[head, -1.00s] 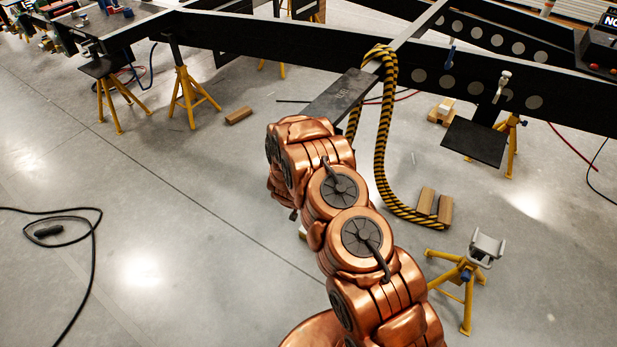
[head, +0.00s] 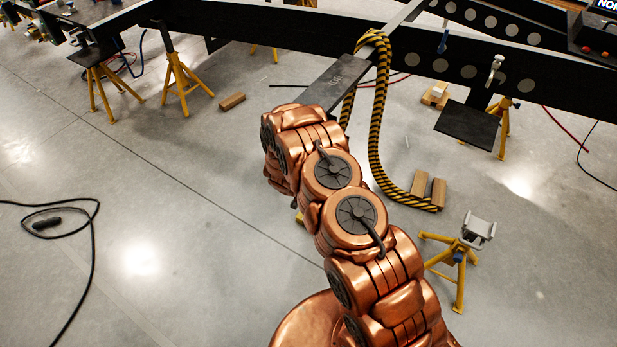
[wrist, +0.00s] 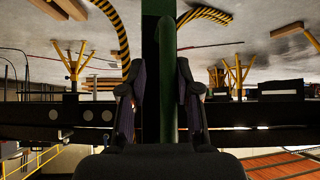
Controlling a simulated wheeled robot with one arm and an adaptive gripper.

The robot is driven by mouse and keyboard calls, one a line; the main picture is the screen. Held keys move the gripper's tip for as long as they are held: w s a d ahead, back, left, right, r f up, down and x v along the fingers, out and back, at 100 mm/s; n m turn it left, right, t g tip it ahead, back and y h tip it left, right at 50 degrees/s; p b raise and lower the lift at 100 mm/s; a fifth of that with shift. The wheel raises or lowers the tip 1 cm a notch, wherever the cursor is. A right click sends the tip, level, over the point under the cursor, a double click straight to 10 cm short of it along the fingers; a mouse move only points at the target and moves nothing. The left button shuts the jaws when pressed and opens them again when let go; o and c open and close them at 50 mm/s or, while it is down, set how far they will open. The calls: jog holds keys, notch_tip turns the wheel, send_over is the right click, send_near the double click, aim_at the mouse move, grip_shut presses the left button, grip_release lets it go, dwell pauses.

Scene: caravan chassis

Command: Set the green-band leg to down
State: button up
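In the wrist view, which looks upside down, a dark green upright bar (wrist: 167,75) runs down the middle. My gripper (wrist: 159,85) has one finger on each side of it, with little gap. Whether the pads touch the bar is unclear. In the head view my gripper and the green bar are hidden behind my copper arm. A flat dark lettered plate (head: 338,82) shows just beyond my arm, below the black chassis beam (head: 300,35). No green band shows clearly in the head view.
A yellow-black striped hose (head: 376,130) hangs to the floor beside wood blocks (head: 428,188). A yellow stand (head: 459,256) is right of my arm. Another dark plate (head: 467,124) sits under the beam. A black cable (head: 92,225) lies at left; floor between is clear.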

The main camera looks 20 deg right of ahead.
jog(key=shift+o, duration=0.8)
jog(key=shift+a, duration=0.15)
jog(key=shift+w, duration=0.1)
jog(key=shift+a+r, duration=0.15)
jog(key=v, duration=1.1)
jog(key=shift+s+r, duration=0.2)
jog(key=shift+s, duration=0.15)
jog(key=shift+a+r, duration=0.1)
jog(key=shift+a, duration=0.05)
